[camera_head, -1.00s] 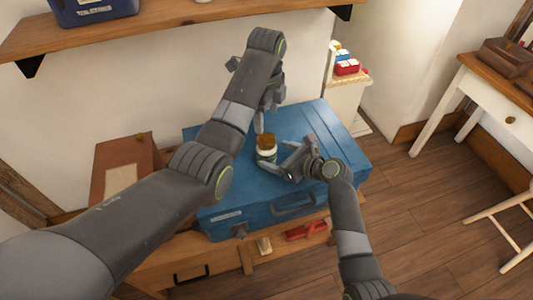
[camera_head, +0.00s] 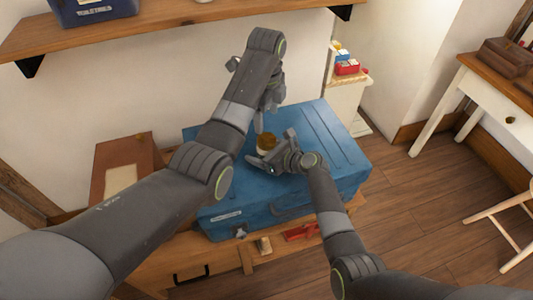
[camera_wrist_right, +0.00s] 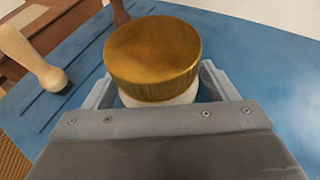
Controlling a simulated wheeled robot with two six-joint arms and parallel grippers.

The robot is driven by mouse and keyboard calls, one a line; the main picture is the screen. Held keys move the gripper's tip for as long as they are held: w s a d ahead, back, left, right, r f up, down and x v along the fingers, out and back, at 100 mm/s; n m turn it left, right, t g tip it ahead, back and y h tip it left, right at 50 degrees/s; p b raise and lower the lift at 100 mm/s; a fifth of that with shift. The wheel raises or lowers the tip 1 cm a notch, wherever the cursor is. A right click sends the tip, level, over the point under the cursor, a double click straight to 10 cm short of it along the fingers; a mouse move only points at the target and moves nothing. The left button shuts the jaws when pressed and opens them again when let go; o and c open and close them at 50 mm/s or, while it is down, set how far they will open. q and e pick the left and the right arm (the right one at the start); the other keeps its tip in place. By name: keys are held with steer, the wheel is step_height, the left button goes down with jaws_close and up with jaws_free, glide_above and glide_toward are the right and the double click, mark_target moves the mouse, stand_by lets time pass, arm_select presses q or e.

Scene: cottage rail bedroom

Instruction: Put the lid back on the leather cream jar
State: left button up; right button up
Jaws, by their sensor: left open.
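The leather cream jar (camera_head: 263,151) stands upright on the blue case (camera_head: 325,140). Its white body shows in the right wrist view (camera_wrist_right: 160,99) under the round golden-brown lid (camera_wrist_right: 152,55). The lid sits on top of the jar and looks level; whether it is fully seated I cannot tell. It also shows in the head view (camera_head: 267,140). My right gripper (camera_head: 273,150) has one finger on each side of the jar body, below the lid; contact is unclear. My left gripper (camera_head: 265,115) is open and empty, just above and behind the jar, its fingers partly hidden by its arm.
In the right wrist view, a pale wooden-handled tool (camera_wrist_right: 35,58) and a darker one are beyond the jar. A brown box (camera_head: 122,165) is left of the case. A shelf (camera_head: 180,25) overhangs the back. Bare case top lies to the right.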

steer(key=c, duration=1.5)
jaws_close()
arm_select(q)
steer(key=n, duration=2.3)
steer(key=shift+n, duration=0.4)
steer(key=n, duration=0.3)
